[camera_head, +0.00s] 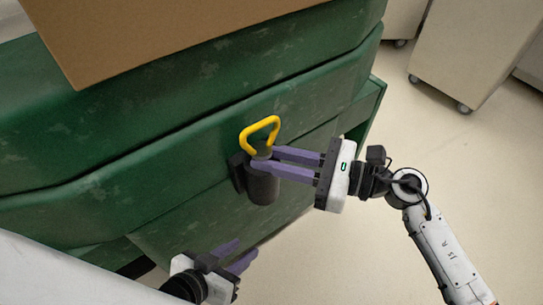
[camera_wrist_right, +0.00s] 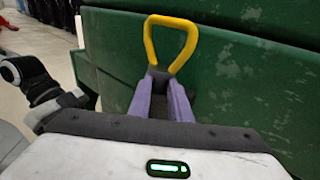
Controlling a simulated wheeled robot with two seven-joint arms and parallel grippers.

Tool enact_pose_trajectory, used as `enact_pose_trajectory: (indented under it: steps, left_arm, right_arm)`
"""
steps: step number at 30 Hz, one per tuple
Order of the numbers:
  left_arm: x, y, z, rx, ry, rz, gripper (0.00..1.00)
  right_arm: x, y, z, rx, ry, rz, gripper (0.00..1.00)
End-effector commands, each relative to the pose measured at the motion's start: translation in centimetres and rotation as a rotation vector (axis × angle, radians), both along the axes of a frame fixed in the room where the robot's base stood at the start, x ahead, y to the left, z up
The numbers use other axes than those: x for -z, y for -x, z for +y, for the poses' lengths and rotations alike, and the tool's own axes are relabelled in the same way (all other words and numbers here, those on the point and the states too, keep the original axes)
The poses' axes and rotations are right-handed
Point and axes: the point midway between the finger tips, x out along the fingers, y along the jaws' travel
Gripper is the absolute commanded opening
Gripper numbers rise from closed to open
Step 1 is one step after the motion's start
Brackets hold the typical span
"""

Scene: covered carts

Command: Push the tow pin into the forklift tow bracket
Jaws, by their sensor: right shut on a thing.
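The tow pin has a yellow loop handle (camera_head: 260,133) above a grey shank. It stands upright over the dark tow bracket (camera_head: 263,188) on the green forklift's side. My right gripper (camera_head: 258,161) is shut on the tow pin just below the loop, its purple fingers reaching in from the right. In the right wrist view the yellow loop (camera_wrist_right: 171,38) rises beyond the fingertips (camera_wrist_right: 161,82). The fingers hide part of the shank, so I cannot tell how deep the pin sits in the bracket. My left gripper (camera_head: 242,252) is open and empty, low and apart from the bracket.
The green forklift body (camera_head: 190,120) fills the left and middle, with a brown cardboard box (camera_head: 190,35) on top. Pale wheeled carts (camera_head: 480,50) stand at the upper right. The floor (camera_head: 470,170) on the right is clear.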

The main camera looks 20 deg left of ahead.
Motion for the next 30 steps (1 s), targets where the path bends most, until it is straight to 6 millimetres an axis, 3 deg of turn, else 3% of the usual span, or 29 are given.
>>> enact_pose_trajectory:
  steps: [3,4,7,23,26,30]
  left_arm:
    - [0.4,0.2,0.0,-0.002,0.004,0.003,0.31]
    - [0.2,0.2,-0.1,-0.002,0.004,0.003,0.31]
    - [0.1,0.2,-0.1,-0.002,0.005,0.003,0.31]
    - [-0.1,-0.2,-0.1,-0.002,0.004,-0.006,0.31]
    - [-0.1,-0.2,-0.1,-0.003,0.005,-0.008,0.31]
    - [-0.2,-0.3,-0.1,-0.002,0.004,-0.008,0.31]
  right_arm:
    - [0.3,0.0,0.0,0.001,-0.002,-0.002,0.00]
    - [0.2,0.0,0.0,0.001,-0.002,-0.002,0.23]
    - [0.2,0.0,0.0,0.000,0.000,-0.001,0.39]
    - [1.0,0.3,-0.1,-0.008,0.013,0.005,0.39]
    - [1.0,0.3,-0.8,-0.006,0.015,0.005,0.39]
    - [0.9,0.3,-3.2,-0.001,0.018,0.004,0.39]
